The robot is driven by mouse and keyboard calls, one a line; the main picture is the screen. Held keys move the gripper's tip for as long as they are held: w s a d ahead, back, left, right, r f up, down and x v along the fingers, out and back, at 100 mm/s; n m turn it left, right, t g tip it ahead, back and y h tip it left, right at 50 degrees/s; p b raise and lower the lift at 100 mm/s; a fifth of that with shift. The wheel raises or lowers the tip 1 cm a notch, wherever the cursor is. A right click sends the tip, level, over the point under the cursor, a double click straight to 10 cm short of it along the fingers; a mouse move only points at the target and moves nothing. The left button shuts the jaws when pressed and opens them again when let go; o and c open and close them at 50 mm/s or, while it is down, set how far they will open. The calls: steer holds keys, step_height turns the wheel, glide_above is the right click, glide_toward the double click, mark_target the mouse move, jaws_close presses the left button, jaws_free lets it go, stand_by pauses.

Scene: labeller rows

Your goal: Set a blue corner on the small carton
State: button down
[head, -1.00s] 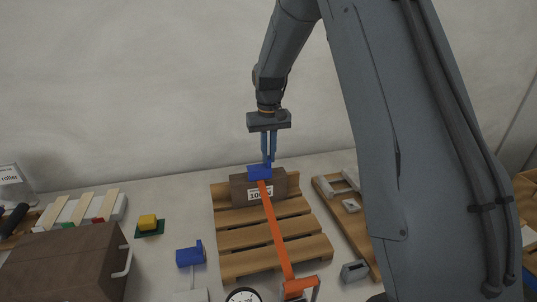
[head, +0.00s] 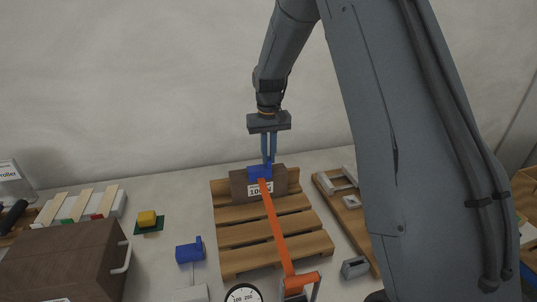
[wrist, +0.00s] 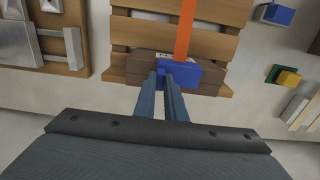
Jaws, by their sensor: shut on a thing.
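A small brown carton (head: 238,187) with a white label sits at the back of a wooden pallet (head: 262,238). A blue corner (head: 254,173) is on the carton's top front edge, under an orange strap (head: 278,235). The carton (wrist: 141,69) and this corner (wrist: 179,73) also show in the wrist view. My gripper (head: 268,162) points down, shut on the blue corner, its fingertips at the corner's back. A second blue corner (head: 186,253) lies on the table left of the pallet. Whether the held corner rests fully on the carton is hard to tell.
A large brown box with a handle (head: 68,262) stands at the left. A wooden board with grey metal parts (head: 345,205) is right of the pallet. A round dial (head: 243,294) is at the front.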

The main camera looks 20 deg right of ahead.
steer(key=shift+f+b, duration=0.4)
steer(key=shift+f, duration=0.6)
steer(key=c, duration=1.7)
jaws_free()
steer(key=shift+c, duration=0.2)
steer(key=shift+r+b, duration=1.3)
steer(key=shift+r, duration=2.6)
steer(key=shift+s, duration=0.1)
steer(key=s+f+b, duration=0.1)
steer(key=s+f, duration=0.3)
steer(key=s, duration=0.9)
steer(key=s+f+t+b, duration=0.1)
steer(key=s+f, duration=0.4)
steer(key=s, duration=0.8)
steer(key=shift+s, duration=0.4)
